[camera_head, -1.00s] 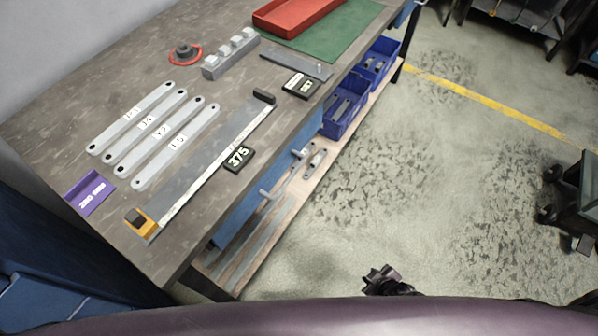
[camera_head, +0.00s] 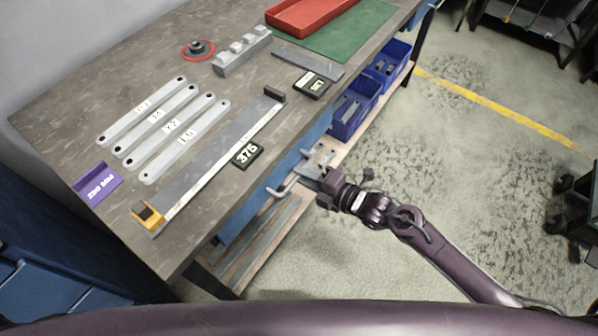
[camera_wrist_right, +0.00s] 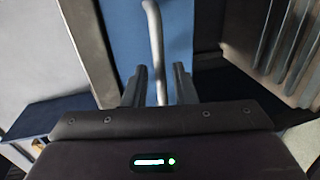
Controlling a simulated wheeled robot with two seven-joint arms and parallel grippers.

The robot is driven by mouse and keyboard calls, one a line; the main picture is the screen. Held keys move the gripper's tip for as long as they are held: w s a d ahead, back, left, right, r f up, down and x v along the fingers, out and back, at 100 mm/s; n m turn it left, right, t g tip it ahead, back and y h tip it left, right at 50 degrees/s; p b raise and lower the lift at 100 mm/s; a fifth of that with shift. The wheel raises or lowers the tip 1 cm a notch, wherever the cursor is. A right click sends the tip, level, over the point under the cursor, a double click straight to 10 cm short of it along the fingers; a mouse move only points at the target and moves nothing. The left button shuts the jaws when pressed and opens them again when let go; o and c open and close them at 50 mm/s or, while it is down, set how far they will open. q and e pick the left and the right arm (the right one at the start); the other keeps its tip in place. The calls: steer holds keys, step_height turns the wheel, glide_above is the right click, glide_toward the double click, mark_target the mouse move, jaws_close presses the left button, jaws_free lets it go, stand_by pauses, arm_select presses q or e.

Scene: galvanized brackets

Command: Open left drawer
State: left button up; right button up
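The blue drawer front (camera_head: 245,213) sits under the workbench top, on the side facing the aisle, and looks closed. Its pale bar handle (camera_head: 283,186) sticks out from it. My right gripper (camera_head: 308,173) is at the handle, its arm coming from the lower right. In the right wrist view the handle (camera_wrist_right: 156,45) runs down between the two fingers of the gripper (camera_wrist_right: 160,84), with a gap visible beside the bar. The fingers are apart, not closed on it. The blue drawer face (camera_wrist_right: 197,30) lies behind the handle. My left gripper is not in view.
The workbench top (camera_head: 60,120) holds labelled bars (camera_head: 150,110), a ruler (camera_head: 215,150), a black 375 block (camera_head: 247,153) and a red tray (camera_head: 305,14). Blue bins (camera_head: 352,108) and metal strips (camera_head: 262,240) lie on the lower shelf. The floor (camera_head: 450,130) beside the bench is open.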

steer(key=shift+x, duration=0.95)
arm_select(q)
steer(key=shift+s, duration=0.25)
arm_select(e)
steer(key=shift+c, duration=0.5)
jaws_close()
steer(key=shift+s+d, duration=0.1)
